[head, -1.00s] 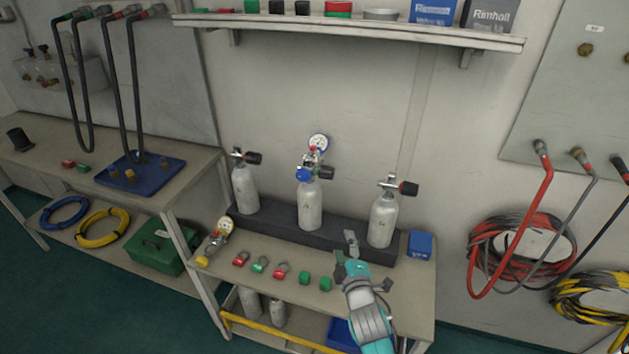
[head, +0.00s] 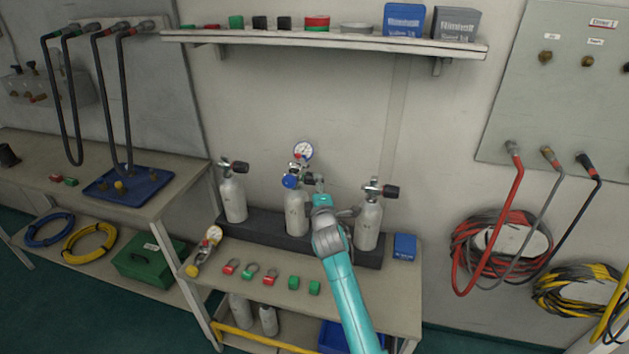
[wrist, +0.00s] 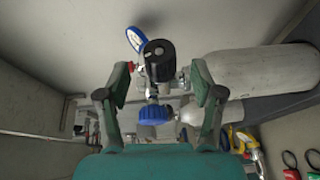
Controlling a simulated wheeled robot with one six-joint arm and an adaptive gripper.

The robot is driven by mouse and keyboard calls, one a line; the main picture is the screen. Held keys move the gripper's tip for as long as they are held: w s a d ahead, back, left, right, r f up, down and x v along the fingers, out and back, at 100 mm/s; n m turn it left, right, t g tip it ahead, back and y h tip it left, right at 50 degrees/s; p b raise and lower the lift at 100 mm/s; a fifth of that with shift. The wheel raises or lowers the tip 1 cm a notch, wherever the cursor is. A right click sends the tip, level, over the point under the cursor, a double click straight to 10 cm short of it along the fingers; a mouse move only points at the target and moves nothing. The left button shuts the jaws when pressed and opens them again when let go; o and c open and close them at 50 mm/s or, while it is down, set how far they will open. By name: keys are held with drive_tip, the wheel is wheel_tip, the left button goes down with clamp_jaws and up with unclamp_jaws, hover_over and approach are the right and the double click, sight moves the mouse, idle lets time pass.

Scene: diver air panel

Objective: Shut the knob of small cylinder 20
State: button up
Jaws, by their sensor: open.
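Three small grey cylinders stand in a row, left (head: 233,199), middle (head: 296,212) and right (head: 368,226); their numbers are too small to read. The middle one carries a regulator with a round gauge (head: 303,151) and a blue knob (head: 291,181). Its black valve knob (wrist: 158,62) faces my wrist camera and is partly hidden in the head view. My gripper (head: 330,196) is open, just right of that valve. In the wrist view its fingers (wrist: 160,80) stand on either side of the knob, with gaps visible; contact is not clear.
The right cylinder and its black knob (head: 391,192) stand close beside my arm. The bench (head: 375,296) holds red and green tags, green blocks, a loose regulator (head: 203,252) and a blue box (head: 404,247). A loaded shelf (head: 330,40) hangs above.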

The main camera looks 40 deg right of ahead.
drive_tip(key=shift+x, duration=2.45)
drive_tip(key=c, duration=1.2)
